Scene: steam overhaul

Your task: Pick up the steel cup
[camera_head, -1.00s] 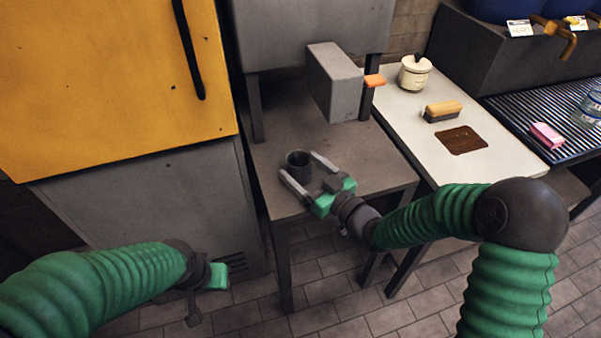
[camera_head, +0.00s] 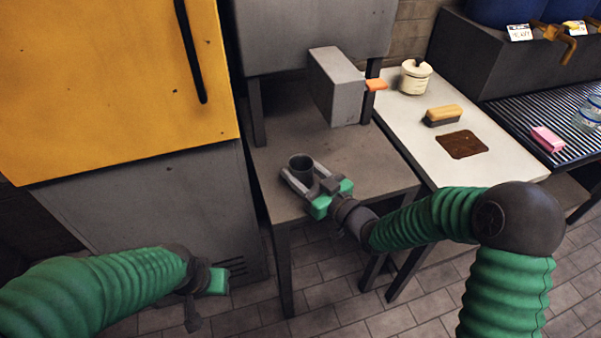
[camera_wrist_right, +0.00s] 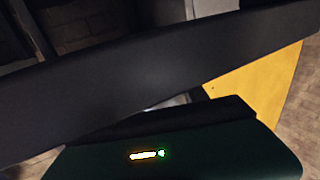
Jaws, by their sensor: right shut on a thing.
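The steel cup (camera_head: 300,163) is dark grey and stands upright on the grey metal table (camera_head: 355,150) in the head view. My right gripper (camera_head: 300,174) has its two fingers closed around the cup, one on each side. I cannot tell whether the cup's base touches the table. In the right wrist view a dark surface fills much of the picture, and the cup cannot be made out clearly. My left gripper (camera_head: 217,281) is low at the left, in front of the grey cabinet, away from the cup; its fingers are hard to make out.
A grey machine with a box (camera_head: 336,88) and orange lever (camera_head: 376,85) overhangs the table's back. To the right, a white counter (camera_head: 490,165) holds a lidded jar (camera_head: 414,80), a brush (camera_head: 442,116) and a brown patch (camera_head: 462,145). A yellow cabinet (camera_head: 110,90) stands left.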

